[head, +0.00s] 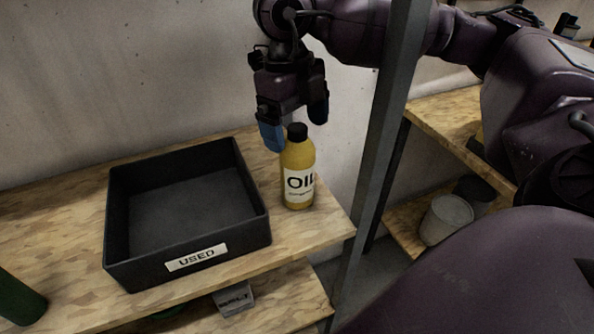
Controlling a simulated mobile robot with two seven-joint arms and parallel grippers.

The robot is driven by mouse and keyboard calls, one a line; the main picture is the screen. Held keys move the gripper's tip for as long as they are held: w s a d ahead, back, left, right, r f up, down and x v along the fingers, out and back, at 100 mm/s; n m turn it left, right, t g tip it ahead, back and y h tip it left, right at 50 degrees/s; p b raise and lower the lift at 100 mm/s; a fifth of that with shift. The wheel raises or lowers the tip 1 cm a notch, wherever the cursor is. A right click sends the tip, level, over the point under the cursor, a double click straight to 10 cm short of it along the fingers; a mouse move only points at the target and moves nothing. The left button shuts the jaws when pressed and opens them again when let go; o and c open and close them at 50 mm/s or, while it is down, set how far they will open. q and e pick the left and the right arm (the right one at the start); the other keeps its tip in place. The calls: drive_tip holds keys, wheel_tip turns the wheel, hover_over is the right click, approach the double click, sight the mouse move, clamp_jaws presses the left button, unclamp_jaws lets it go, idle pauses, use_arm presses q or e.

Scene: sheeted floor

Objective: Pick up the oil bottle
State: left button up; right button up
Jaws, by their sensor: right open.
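The oil bottle (298,170) is yellow with a black cap and a white label reading OIL. It stands upright on the wooden shelf, just right of the black tray. My right gripper (294,128) is above it, pointing down, with its fingers open. One blue-padded finger is left of the cap and the other finger is right of and slightly above it. The bottle is not held. My left gripper is not in view.
An empty black tray (258,228) labelled USED sits left of the bottle. A grey metal post (378,140) rises close on the right. A green cylinder (18,300) is at the lower left. A grey bucket (445,218) stands on another shelf at right.

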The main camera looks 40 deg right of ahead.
sight(297, 160)
drive_tip(key=shift+s+f, duration=0.2)
drive_tip(key=shift+f, duration=1.35)
drive_tip(key=c, duration=1.6)
